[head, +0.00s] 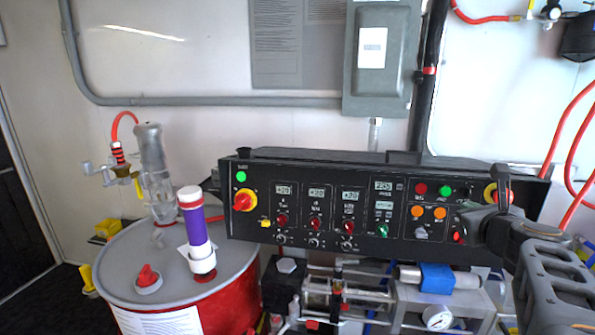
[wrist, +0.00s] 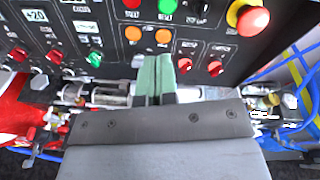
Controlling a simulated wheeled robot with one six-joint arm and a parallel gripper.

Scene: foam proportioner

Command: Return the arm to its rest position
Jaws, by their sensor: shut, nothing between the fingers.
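My gripper (wrist: 158,80) shows in the wrist view with its two greenish fingers together and nothing between them. The fingertips are in front of the lower right part of the black control panel (wrist: 110,20), between the orange buttons and a red knob; I cannot tell whether they touch it. In the head view my arm (head: 545,275) comes in from the right edge, and its dark end covers the right end of the panel (head: 330,180). The fingertips are hard to make out there.
A red drum (head: 235,300) with a grey lid and purple-banded cylinder (head: 195,225) stands at left. Pipes and a gauge (head: 438,317) sit below the panel. Red hoses (head: 570,140) hang at right. A grey electrical box (head: 375,60) is on the wall above.

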